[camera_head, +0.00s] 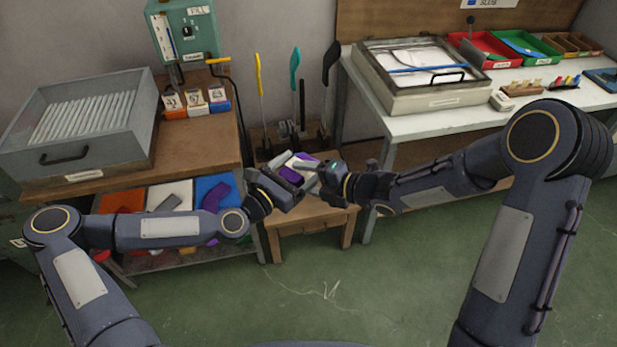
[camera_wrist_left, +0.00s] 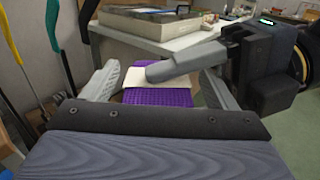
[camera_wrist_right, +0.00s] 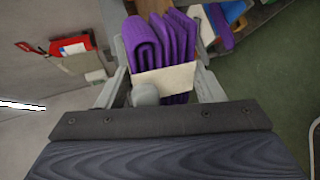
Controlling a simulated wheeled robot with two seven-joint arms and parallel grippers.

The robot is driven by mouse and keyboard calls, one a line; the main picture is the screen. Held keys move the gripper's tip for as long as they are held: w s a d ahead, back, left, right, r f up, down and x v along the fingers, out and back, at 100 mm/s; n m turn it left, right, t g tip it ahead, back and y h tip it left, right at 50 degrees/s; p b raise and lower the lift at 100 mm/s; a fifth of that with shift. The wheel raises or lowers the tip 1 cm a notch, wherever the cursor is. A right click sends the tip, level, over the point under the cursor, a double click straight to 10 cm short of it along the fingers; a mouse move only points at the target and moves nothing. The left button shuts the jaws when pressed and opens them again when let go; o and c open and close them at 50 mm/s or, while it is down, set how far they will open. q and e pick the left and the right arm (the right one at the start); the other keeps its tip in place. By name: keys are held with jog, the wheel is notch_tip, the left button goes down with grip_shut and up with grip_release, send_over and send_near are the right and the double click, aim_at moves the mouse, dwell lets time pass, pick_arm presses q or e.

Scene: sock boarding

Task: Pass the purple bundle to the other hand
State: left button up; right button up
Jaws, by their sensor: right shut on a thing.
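The purple bundle (camera_head: 291,175) is folded purple cloth with a pale band (camera_wrist_right: 165,79) around it, held in the air between my two hands. My right gripper (camera_head: 318,178) is shut on it; in the right wrist view the folds (camera_wrist_right: 165,40) stand between its fingers. My left gripper (camera_head: 285,185) is close against the other side. In the left wrist view its fingers (camera_wrist_left: 158,88) are spread wide, with the bundle (camera_wrist_left: 158,97) showing in the gap. A grey finger of my right gripper crosses in front of the band there. Contact with the left fingers is unclear.
A small wooden table (camera_head: 305,222) stands below the hands, with upright sock boards (camera_head: 295,75) behind it. A shelf unit (camera_head: 180,150) with a grey tray (camera_head: 80,160) is at left. A white table (camera_head: 430,120) with a framed box and bins is at right.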

pick_arm(q)
jog(key=v, duration=1.2)
jog(key=s+a+f+m+g+y, duration=0.1)
jog(key=s+f+m+g+y, duration=0.3)
jog(key=s+f+m+g, duration=0.85)
jog(key=a+r+m+t+y, duration=0.2)
jog(key=a+r+m+y, duration=0.3)
jog(key=a+r+m, duration=0.4)
jog(key=s+r+m+t+h, duration=0.1)
jog(key=s+r+m, duration=0.4)
jog(key=r, duration=0.6)
jog(key=s+t, duration=0.1)
jog(key=s, duration=0.1)
jog(key=shift+s+r, duration=0.25)
jog(key=shift+s, duration=0.1)
